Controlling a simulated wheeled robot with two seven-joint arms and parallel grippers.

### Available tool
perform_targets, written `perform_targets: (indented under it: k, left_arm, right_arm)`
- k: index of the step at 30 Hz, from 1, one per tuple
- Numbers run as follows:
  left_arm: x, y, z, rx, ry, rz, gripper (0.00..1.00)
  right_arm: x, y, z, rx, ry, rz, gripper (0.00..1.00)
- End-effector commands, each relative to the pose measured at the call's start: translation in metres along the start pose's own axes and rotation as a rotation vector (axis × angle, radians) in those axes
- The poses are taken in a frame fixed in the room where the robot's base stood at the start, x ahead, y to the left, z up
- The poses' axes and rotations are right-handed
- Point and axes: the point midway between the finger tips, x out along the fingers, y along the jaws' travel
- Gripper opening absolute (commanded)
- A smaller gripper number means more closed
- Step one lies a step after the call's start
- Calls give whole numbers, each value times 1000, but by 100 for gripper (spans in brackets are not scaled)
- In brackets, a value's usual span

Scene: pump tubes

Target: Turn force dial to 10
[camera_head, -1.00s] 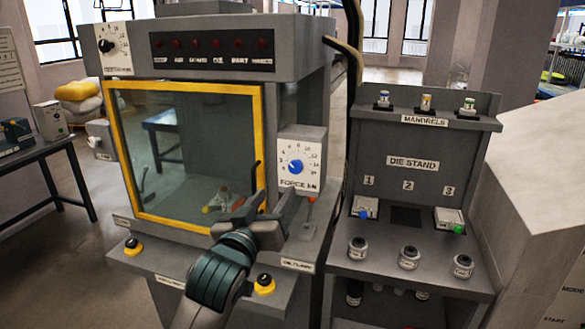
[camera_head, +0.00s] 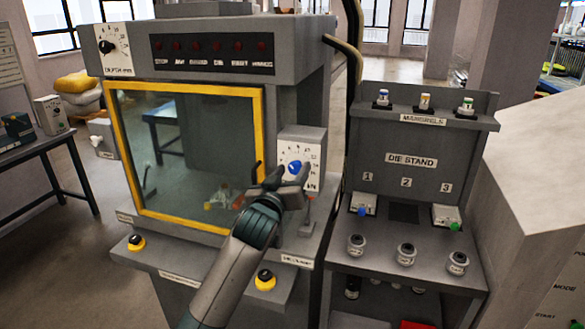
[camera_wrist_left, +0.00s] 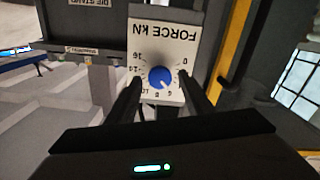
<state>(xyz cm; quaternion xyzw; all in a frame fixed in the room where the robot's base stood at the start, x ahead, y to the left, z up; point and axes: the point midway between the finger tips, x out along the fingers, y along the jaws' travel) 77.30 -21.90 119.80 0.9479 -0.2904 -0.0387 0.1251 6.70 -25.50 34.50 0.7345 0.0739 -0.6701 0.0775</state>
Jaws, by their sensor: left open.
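The force dial is a blue round knob (camera_head: 295,167) on a white scale plate marked FORCE kN (camera_wrist_left: 162,38), fixed to the front of the machine. My left gripper (camera_head: 290,174) is open in front of the plate, with its fingers over the lower part of it in the head view. In the left wrist view the blue knob (camera_wrist_left: 161,78) lies between the two open fingers, near their tips, and the plate appears upside down. Whether the fingers touch the knob I cannot tell. A small light pointer mark shows on the knob. My right gripper is not in view.
A yellow-framed glass door (camera_head: 190,155) is left of the dial. A depth dial (camera_head: 115,50) sits at the machine's upper left. The die stand (camera_head: 410,170) with mandrels and jars stands close on the right.

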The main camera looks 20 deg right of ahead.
Motion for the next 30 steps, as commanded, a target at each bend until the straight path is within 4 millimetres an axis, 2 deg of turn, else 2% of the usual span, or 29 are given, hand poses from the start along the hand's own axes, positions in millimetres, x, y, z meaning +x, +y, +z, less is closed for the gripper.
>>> perform_targets:
  k: [4,14,19,30]
  left_arm:
    - [6,0,-1,2,0,0,47]
    - [7,0,0,1,0,0,47]
    - [7,0,0,1,0,0,7]
    - [7,0,0,31,0,0,7]
  right_arm:
    - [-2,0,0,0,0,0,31]
    - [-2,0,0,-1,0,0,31]
    - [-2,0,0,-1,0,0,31]
    - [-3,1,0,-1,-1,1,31]
